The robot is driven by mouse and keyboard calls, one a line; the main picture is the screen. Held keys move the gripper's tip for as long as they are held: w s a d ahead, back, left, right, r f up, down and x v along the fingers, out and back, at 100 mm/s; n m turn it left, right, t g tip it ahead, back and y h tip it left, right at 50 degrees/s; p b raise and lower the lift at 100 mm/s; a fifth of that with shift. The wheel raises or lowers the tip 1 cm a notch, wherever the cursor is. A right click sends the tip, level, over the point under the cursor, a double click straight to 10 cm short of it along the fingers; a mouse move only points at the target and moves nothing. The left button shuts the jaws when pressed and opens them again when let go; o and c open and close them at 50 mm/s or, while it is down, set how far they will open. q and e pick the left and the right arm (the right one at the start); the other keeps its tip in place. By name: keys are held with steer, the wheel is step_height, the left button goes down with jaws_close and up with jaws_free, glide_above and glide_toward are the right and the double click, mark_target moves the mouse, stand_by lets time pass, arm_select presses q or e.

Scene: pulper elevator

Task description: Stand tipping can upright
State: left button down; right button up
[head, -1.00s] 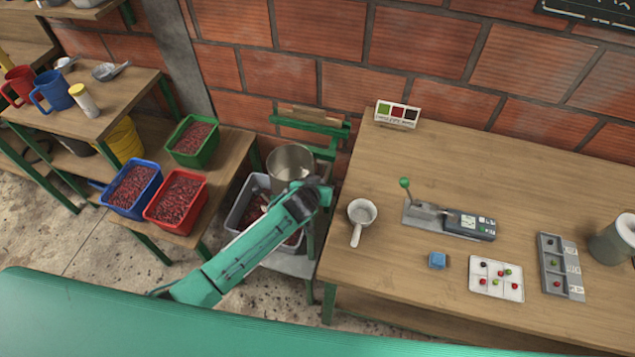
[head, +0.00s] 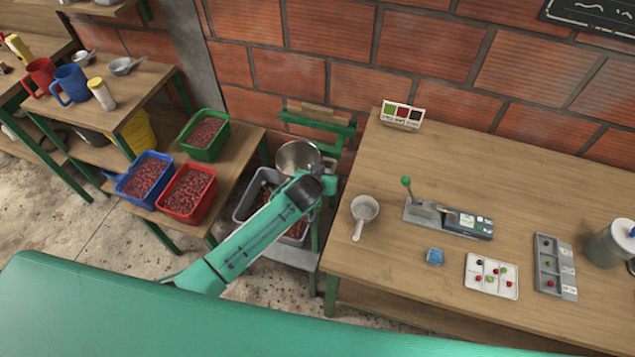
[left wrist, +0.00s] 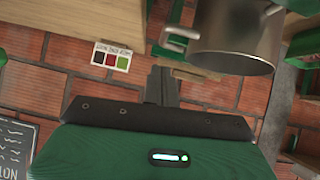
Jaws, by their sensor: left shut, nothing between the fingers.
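The tipping can (head: 297,156) is a shiny metal cylinder at the green frame above the grey bin. Its open mouth shows in the head view; my arm hides its lower part, so I cannot tell its exact tilt. In the left wrist view the can (left wrist: 236,38) is large at the upper right, with a bent handle at its left. My left gripper (left wrist: 162,86) is shut and empty, its fingers just below and left of the can, apparently apart from it. In the head view the gripper is mostly hidden behind my wrist. My right gripper is out of view.
The grey bin (head: 243,207) holds red cherries under the can. A wooden table (head: 400,265) stands close on the right, with a white scoop (head: 364,212) near its edge. Green (head: 219,144), blue (head: 124,183) and red (head: 209,205) crates stand left. A brick wall is behind.

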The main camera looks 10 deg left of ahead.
arm_select(q)
steer(key=b+v, duration=0.2)
steer(key=v, duration=0.6)
steer(key=shift+s, duration=0.35)
steer(key=s+a+f+g+y+b, duration=0.1)
steer(key=s+a+f+g, duration=0.3)
steer(key=f, duration=0.8)
steer(key=s+a+f+m+t, duration=0.1)
steer(key=s+a+f, duration=0.35)
steer(key=f, duration=0.75)
steer(key=s+a+f+g+y+b, duration=0.1)
steer(key=s+f+g, duration=0.1)
steer(key=s+f, duration=0.7)
steer(key=s+a+f+g, duration=0.1)
steer(key=s+a+f, duration=0.1)
steer(key=s+f, duration=0.4)
steer(key=s+a+f+g, duration=0.2)
steer(key=s+f, duration=0.5)
steer(key=s, duration=0.8)
steer(key=s+a+f+g, duration=0.1)
steer(key=s+a+f, duration=0.1)
steer(key=s+f, duration=0.4)
steer(key=s, duration=0.4)
steer(key=shift+s+a+f+g+b, duration=0.3)
steer(key=shift+s+f+g+b, duration=0.05)
steer(key=shift+s+g+b, duration=0.05)
